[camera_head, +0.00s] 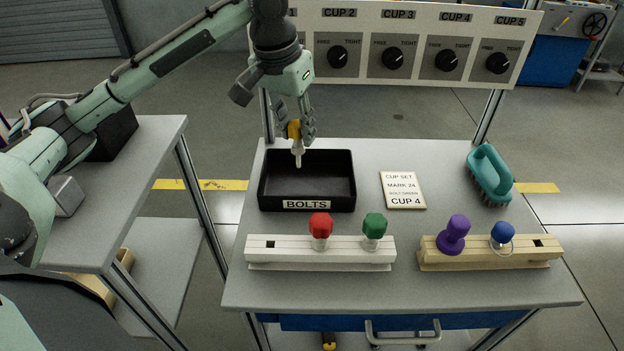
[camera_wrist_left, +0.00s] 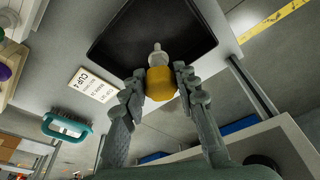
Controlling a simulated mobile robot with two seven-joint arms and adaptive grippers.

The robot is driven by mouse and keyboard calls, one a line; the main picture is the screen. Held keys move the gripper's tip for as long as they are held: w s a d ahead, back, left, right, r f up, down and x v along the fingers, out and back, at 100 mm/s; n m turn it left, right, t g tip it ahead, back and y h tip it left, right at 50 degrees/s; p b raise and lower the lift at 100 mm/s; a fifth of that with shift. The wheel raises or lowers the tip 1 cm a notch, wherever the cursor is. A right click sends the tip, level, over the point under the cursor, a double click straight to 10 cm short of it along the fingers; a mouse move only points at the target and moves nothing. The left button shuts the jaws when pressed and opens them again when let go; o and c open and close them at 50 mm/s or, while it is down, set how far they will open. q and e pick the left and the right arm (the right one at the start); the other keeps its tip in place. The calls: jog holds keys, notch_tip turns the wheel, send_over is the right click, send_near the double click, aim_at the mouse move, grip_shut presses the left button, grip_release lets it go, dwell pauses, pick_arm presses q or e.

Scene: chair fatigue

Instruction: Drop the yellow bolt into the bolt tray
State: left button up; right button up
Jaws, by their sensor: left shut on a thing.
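My left gripper (camera_head: 296,130) is shut on the yellow bolt (camera_head: 294,130), holding it by its yellow head with the pale shank pointing down. The bolt is above the back part of the black bolt tray (camera_head: 307,204), which is labelled BOLTS and looks empty. In the left wrist view, the yellow bolt (camera_wrist_left: 160,84) sits between the fingertips (camera_wrist_left: 160,88), with its pale tip over the dark tray (camera_wrist_left: 108,50). My right gripper is not in view.
A white rack (camera_head: 262,256) holds a red bolt (camera_head: 320,226) and a green bolt (camera_head: 374,226). A wooden rack (camera_head: 475,261) holds a purple bolt (camera_head: 454,234) and a blue bolt (camera_head: 503,233). A card (camera_head: 402,190) and a teal brush (camera_head: 489,172) lie right of the tray. A dial panel (camera_head: 420,83) stands behind.

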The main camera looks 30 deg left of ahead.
pick_arm(q)
jog(key=shift+s+x, duration=0.15)
jog(key=shift+x, duration=0.5)
jog(key=shift+s+x, duration=0.15)
jog(key=shift+x, duration=0.5)
jog(key=shift+w+f, duration=0.1)
jog(key=o, duration=1.2)
jog(key=shift+c, duration=0.2)
jog(key=v, duration=1.2)
